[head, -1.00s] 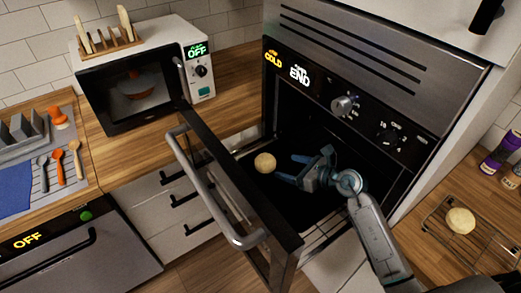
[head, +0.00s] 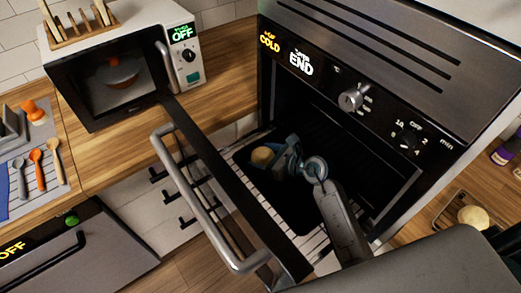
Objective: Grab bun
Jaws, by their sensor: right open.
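A pale round bun (head: 262,157) sits inside the open oven (head: 298,212), on a dark tray over the wire rack. My right gripper (head: 273,155) reaches into the oven from the lower right, with its jaws at the bun. The jaws are open, and the gripper partly covers the bun's right side. I cannot tell whether they touch it. A second pale bun (head: 473,215) lies on a wire cooling rack (head: 446,215) on the right counter. My left gripper is not in view.
The lowered oven door, with its metal handle (head: 193,185), juts out left of my arm. The oven's side walls and control panel (head: 370,105) hem in the arm.

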